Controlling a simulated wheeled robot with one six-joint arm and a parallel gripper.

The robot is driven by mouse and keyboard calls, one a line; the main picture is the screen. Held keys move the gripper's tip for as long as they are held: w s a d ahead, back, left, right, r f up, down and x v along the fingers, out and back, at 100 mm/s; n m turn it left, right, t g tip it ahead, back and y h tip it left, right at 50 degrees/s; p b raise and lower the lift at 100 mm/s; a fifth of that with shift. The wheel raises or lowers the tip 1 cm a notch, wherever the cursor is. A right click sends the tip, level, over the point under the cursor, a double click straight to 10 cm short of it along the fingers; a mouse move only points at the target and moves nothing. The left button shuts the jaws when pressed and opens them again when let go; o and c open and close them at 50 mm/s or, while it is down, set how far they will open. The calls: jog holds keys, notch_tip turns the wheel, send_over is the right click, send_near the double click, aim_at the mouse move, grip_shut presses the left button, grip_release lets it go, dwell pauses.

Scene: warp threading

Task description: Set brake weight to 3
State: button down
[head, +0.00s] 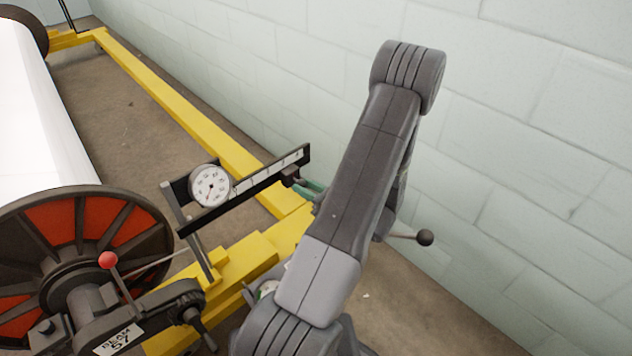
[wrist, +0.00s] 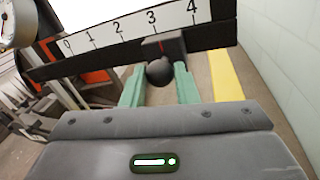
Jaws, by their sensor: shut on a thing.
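The brake weight (wrist: 164,46) is a small dark block with a round black knob, on the lower edge of the white scale bar (wrist: 105,36) in the wrist view. The bar is marked 0 to 4. The block sits below the 3, its middle slightly toward the 4. My gripper (wrist: 159,77) has its green fingers either side of the knob and is shut on it. In the head view the weight (head: 291,175) shows toward the right end of the tilted bar (head: 250,185). My gripper (head: 312,190) is there too, mostly hidden by my arm.
A round dial (head: 210,185) stands at the bar's left end. A red-knobbed lever (head: 108,260) and a large beam flange (head: 80,235) are at left. A yellow frame (head: 180,100) runs below the bar. A block wall (head: 510,140) is close behind.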

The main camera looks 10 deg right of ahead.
jog(key=shift+s+a, duration=0.35)
jog(key=shift+a, duration=0.15)
jog(key=c, duration=1.1)
grip_release()
jog(key=shift+c, duration=0.2)
jog(key=shift+d, duration=0.15)
jog(key=p+v, duration=0.1)
jog(key=v, duration=1.2)
jog(key=shift+s+d+p, duration=0.2)
jog(key=shift+s+p, duration=0.05)
jog(key=shift+p, duration=0.1)
